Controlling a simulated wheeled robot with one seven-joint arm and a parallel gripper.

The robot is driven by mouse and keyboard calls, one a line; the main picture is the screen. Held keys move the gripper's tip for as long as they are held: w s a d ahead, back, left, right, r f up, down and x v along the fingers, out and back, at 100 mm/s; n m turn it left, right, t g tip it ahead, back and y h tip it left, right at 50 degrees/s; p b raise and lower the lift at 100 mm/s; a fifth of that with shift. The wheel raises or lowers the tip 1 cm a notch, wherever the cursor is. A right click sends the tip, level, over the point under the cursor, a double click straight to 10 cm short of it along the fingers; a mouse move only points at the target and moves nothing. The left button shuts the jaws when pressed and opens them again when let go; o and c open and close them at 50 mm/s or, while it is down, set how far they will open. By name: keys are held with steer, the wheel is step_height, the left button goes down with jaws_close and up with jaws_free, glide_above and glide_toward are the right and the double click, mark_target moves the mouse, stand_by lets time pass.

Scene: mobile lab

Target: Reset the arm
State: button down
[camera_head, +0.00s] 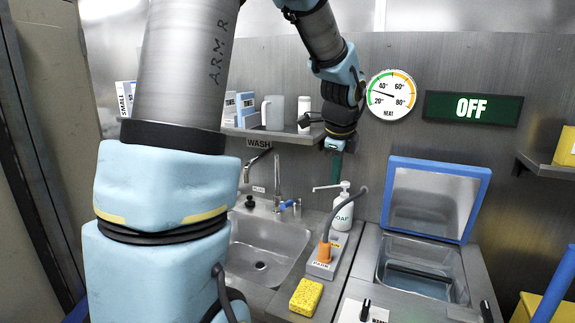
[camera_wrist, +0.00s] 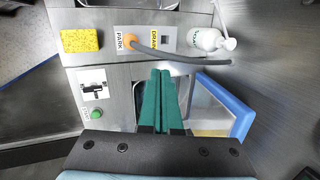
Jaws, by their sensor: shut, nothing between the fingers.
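My arm reaches up and over the counter in the head view. My gripper (camera_head: 336,166) points down above the soap bottle, in front of the metal back wall. In the wrist view, the two green fingers of my gripper (camera_wrist: 161,75) lie together, shut and empty. Below them in that view are the counter and part of the blue-framed basin (camera_wrist: 226,107). The gripper appears apart from everything around it.
A soap pump bottle (camera_head: 342,214), a plug with a grey cable (camera_head: 325,250) and a yellow sponge (camera_head: 306,296) stand by the sink (camera_head: 262,245). A raised blue-framed lid (camera_head: 433,200) is at right. A shelf (camera_head: 275,133) holds mugs and boxes behind my arm.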

steer(key=s+a+f+n+g, duration=0.1)
steer(key=s+a+f+n, duration=0.3)
steer(key=s+a+n, duration=0.3)
steer(key=s+a+f+n+g, duration=0.1)
steer(key=s+a+f+n, duration=0.3)
steer(key=s+a+n, duration=0.3)
steer(key=a+n, duration=0.5)
steer(key=n, duration=0.3)
steer(key=shift+s+n, duration=0.3)
steer(key=c, duration=1.5)
jaws_free()
steer(key=shift+c, duration=0.2)
